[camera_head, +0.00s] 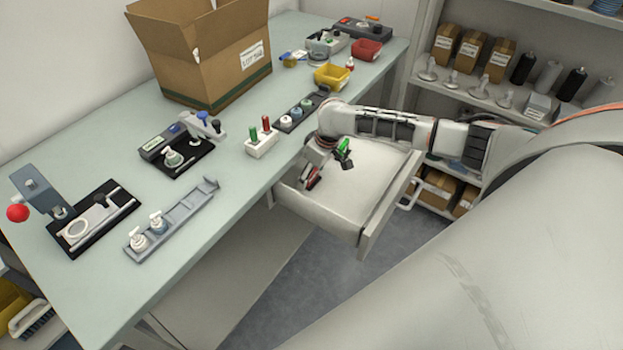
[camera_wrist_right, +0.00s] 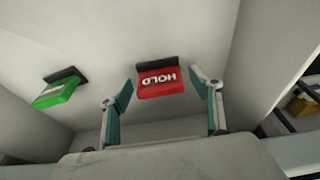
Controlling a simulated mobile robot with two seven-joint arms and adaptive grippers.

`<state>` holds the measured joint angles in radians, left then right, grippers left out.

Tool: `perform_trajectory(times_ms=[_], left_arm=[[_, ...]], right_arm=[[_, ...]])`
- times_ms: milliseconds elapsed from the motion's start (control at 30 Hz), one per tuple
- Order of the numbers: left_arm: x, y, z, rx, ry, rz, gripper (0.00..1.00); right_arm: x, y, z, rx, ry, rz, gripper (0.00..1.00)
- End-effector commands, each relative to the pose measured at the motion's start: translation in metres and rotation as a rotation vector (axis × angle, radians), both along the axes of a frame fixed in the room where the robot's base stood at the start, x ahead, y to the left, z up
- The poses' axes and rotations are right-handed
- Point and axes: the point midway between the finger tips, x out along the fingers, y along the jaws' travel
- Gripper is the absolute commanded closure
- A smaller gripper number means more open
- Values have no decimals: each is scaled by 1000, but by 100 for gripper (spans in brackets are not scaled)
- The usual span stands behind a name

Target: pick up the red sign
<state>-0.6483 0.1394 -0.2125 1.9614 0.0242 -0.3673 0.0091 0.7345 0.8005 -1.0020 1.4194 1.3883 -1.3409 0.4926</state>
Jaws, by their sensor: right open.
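The red sign (camera_wrist_right: 161,83) reads HOLD and stands on a dark base in the open drawer. In the right wrist view it shows between the two fingers of my right gripper (camera_wrist_right: 165,90), apart from both. In the head view the red sign (camera_head: 313,179) is small and partly hidden by my right gripper (camera_head: 316,166), which points down into the drawer. My right gripper is open and empty. My left gripper is not in view.
A green sign (camera_wrist_right: 55,92) stands in the same drawer (camera_head: 345,205), left of the red one in the wrist view. The drawer walls are close around my gripper. The worktable (camera_head: 235,190) holds a cardboard box (camera_head: 215,75) and several fixtures.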

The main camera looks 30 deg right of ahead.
Motion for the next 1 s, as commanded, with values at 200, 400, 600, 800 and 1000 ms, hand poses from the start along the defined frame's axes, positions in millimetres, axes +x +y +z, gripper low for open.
perform_trajectory(times_ms=[200,400,600,800,1000], left_arm=[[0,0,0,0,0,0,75],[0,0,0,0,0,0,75],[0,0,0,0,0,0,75],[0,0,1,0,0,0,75],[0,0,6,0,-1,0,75]], right_arm=[[0,0,0,0,0,0,39],[0,0,0,0,0,0,78],[0,0,0,0,0,0,78],[-1,-2,5,-1,-1,0,78],[-1,-4,27,0,-3,1,78]])
